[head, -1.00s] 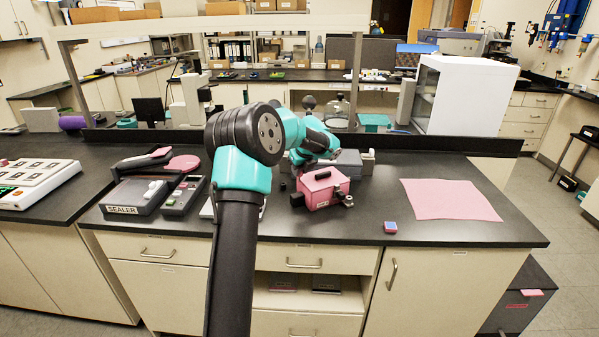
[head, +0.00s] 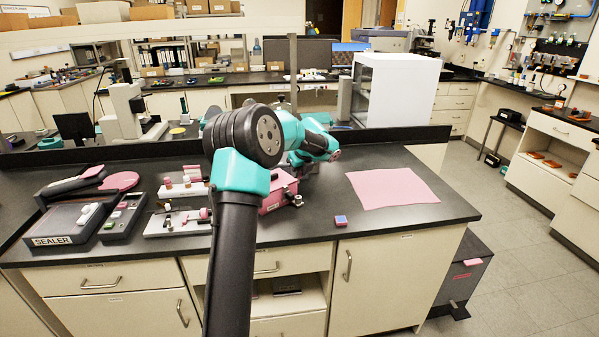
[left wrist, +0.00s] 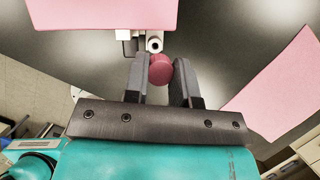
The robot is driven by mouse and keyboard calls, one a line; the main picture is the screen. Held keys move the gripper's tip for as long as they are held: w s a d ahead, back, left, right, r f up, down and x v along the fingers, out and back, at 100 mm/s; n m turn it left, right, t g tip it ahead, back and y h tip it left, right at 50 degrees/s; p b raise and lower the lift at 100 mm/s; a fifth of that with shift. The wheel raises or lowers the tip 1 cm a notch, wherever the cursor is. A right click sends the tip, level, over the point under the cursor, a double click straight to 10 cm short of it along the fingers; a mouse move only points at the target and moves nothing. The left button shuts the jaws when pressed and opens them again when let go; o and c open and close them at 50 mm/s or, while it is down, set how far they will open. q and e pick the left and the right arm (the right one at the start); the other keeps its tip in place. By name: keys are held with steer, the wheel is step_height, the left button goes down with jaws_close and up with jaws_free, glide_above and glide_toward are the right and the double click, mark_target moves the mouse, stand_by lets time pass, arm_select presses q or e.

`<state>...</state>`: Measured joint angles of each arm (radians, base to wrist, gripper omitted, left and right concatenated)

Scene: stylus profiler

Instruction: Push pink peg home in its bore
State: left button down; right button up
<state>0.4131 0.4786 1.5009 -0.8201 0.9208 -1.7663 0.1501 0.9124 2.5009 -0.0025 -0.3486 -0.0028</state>
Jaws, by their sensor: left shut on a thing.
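My left gripper (left wrist: 161,80) is shut on a round pink peg (left wrist: 160,70), which shows between its two dark fingers in the left wrist view. A pale ring with a dark hole (left wrist: 154,44) shows just beyond the peg, by the edge of a pink housing (left wrist: 100,14). I cannot tell whether this hole is the peg's bore, or how far any peg end is inside one. In the head view the pink housing (head: 281,190) is partly hidden behind my left arm. The left gripper's fingertips are not clear there. My right gripper is not in view.
A pink mat (head: 392,189) lies at the bench's right, with a small blue-and-pink block (head: 341,220) near the front edge. A white tray with small pegs (head: 160,224) and the sealer (head: 66,225) stand left. A dark raised ledge runs behind.

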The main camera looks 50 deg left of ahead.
arm_select(q)
steer(key=shift+f, duration=0.15)
steer(key=shift+f, duration=2.35)
steer(key=shift+f, duration=1.8)
stand_by(0.5)
steer(key=c, duration=0.9)
jaws_free()
steer(key=shift+s, duration=0.1)
steer(key=shift+c, duration=0.2)
steer(key=shift+r, duration=0.1)
steer(key=shift+r, duration=3.4)
